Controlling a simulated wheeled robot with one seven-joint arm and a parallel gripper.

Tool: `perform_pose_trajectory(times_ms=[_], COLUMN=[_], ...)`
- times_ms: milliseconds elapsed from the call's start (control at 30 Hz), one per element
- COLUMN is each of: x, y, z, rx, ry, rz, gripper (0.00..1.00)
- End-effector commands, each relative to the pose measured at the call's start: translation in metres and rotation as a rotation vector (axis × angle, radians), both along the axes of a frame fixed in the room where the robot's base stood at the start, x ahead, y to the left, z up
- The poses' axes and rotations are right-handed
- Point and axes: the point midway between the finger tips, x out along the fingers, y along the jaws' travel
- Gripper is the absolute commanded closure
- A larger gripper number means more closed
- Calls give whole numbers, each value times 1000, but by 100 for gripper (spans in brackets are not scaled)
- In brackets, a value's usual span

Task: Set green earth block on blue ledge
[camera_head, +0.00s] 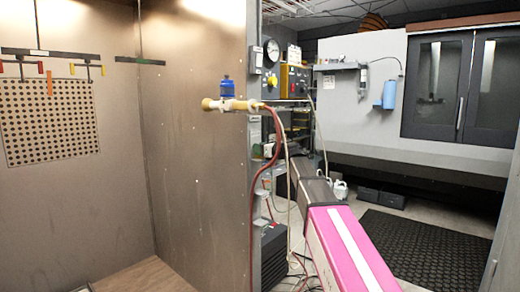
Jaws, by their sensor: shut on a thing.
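I see no green earth block and no blue ledge in the head view. My pink arm link with a white stripe reaches up from the lower right, with a darker section at its far end. I cannot make out my gripper or its fingers, nor anything held in them.
A brown booth wall (200,170) with a perforated panel (50,122) stands at left. A blue canister (389,94) hangs by a white machine (365,135). A black mat (425,250) lies on the floor at right.

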Motion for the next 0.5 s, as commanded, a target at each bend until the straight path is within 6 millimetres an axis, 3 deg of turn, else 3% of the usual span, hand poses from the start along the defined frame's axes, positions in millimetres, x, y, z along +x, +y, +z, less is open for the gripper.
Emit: perform_pose_trajectory(times_ms=[267,300,333,367,500], x=[0,0,0,0,0], y=[0,0,0,0,0], z=[-3,-2,-2,-2,-2], rx=[1,1,1,1,1], ry=[1,1,1,1,1], rz=[0,0,0,0,0], gripper=[97,61,51,45,45])
